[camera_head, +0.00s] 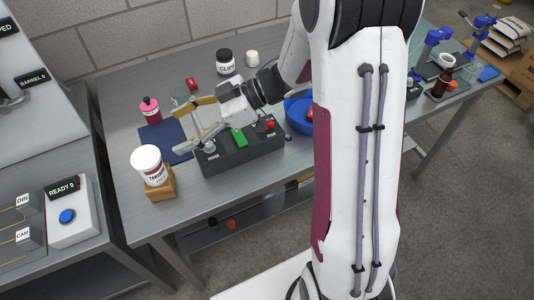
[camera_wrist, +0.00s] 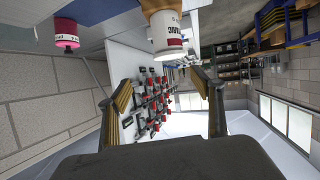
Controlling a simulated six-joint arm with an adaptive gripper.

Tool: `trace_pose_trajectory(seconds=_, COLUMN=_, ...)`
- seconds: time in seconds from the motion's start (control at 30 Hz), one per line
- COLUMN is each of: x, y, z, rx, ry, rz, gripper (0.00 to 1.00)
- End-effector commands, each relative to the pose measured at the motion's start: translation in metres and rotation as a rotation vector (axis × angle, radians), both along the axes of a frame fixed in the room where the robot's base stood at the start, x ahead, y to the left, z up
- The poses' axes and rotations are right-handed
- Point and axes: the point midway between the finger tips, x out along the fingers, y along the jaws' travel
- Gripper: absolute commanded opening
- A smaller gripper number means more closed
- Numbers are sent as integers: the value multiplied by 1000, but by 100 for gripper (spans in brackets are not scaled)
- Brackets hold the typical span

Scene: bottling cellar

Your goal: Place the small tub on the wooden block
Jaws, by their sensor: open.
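The small tub (camera_head: 149,166), white with a white lid and a red-lettered label, stands upright on the wooden block (camera_head: 161,190) near the table's front left. In the wrist view the tub (camera_wrist: 167,36) appears inverted, with the block (camera_wrist: 160,5) at the top edge. My gripper (camera_head: 180,126) is open and empty, behind and to the right of the tub, apart from it. Its two fingers are spread in the wrist view (camera_wrist: 157,90), with the tub beyond them.
Farther back are a black-lidded jar (camera_head: 225,62) and a small white tub (camera_head: 252,58). A blue bowl (camera_head: 297,115) is partly hidden by my arm.

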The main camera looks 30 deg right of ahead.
Motion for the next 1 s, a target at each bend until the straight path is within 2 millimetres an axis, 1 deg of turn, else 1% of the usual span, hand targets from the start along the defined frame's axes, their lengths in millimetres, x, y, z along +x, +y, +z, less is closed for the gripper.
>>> trace_pose_trajectory(seconds=0.17, x=30, y=-9, z=17, rx=-79, ry=-91, rz=-131, gripper=66)
trace_pose_trajectory(seconds=0.27, x=49, y=-19, z=31, rx=-134, ry=-150, rz=-232, gripper=66)
trace_pose_trajectory(seconds=0.4, x=72, y=-40, z=55, rx=-211, ry=-219, rz=-387, gripper=66)
trace_pose_trajectory(seconds=0.53, x=84, y=-63, z=78, rx=-272, ry=-263, rz=-530, gripper=66)
trace_pose_trajectory(seconds=0.67, x=88, y=-87, z=100, rx=-326, ry=-288, rz=-671, gripper=66)
trace_pose_trajectory(seconds=0.77, x=84, y=-107, z=115, rx=-361, ry=-291, rz=-777, gripper=66)
trace_pose_trajectory(seconds=0.87, x=76, y=-125, z=129, rx=-389, ry=-282, rz=-879, gripper=66)
trace_pose_trajectory(seconds=1.0, x=57, y=-149, z=143, rx=-422, ry=-247, rz=-1013, gripper=66)
